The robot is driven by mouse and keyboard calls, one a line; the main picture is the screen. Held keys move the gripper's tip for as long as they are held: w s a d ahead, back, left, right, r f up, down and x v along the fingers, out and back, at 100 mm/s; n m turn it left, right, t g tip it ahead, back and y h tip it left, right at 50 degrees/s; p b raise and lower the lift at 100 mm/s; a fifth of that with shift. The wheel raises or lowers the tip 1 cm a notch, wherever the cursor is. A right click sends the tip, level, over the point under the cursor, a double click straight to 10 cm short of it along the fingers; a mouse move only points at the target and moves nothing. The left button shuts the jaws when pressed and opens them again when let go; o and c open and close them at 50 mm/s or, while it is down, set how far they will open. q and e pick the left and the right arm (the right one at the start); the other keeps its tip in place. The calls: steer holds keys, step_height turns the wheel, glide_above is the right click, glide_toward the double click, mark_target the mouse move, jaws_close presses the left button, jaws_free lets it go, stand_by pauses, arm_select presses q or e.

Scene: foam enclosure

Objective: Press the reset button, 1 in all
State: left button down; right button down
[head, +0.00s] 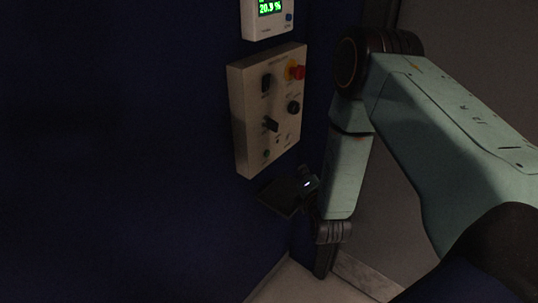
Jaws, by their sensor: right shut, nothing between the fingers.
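A beige control box (239,120) is fixed to the dark blue wall in the head view. A small green button (266,153) sits at its lower left; its label is too small to read. A red mushroom button (299,72) on a yellow base is at the upper right, with black switches and a knob between. My right gripper (284,195) is dark and hard to make out, low beside the wall just below the box. It is shut and empty, apart from the green button. My left gripper is not in view.
A white display unit (257,31) with green digits hangs above the box. The dark blue foam wall (110,150) fills the left. A grey panel (385,245) stands behind my right arm. Pale floor (290,284) shows at the bottom.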

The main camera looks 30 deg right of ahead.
mark_target(267, 153)
steer(key=w+a+b, duration=0.4)
steer(key=w, duration=0.3)
steer(key=shift+w+r, duration=0.3)
steer(key=shift+w, duration=0.05)
stand_by(0.5)
steer(key=shift+w+f, duration=0.15)
steer(key=shift+a, duration=0.1)
stand_by(0.4)
steer(key=shift+w+a, duration=0.15)
steer(key=shift+w, duration=0.2)
